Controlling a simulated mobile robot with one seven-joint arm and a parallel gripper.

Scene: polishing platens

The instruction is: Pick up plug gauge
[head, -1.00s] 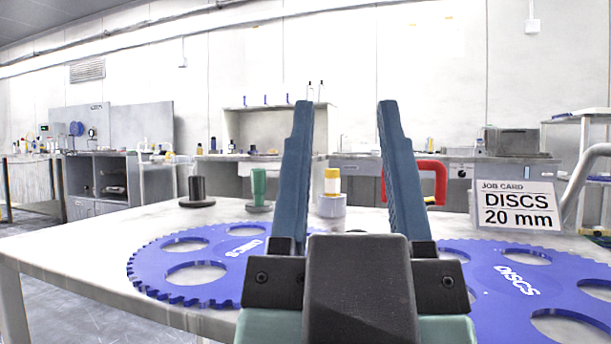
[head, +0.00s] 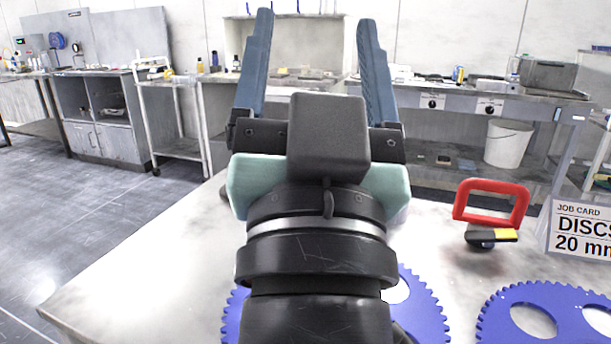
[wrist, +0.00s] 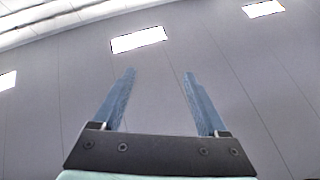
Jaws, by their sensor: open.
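My gripper (head: 315,70) is raised above the table, with its two blue fingers apart and nothing between them. It also shows in the wrist view (wrist: 158,85), open and empty against a grey panelled surface with bright light panels. I cannot tell for sure which thing is the plug gauge. The black, green and yellow-topped upright pieces seen earlier are now mostly or wholly hidden behind my arm. A small black piece with a yellow part (head: 490,236) lies on the table beside a red handle-like frame (head: 491,203), to the right of my gripper and apart from it.
The pale table (head: 140,265) is bare at its left. Blue toothed discs (head: 425,310) lie at the front, partly hidden by my arm, with another disc (head: 500,300) at right. A job card (head: 580,230) reading "DISCS 20 mm" stands at the right. Workbenches line the back wall.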

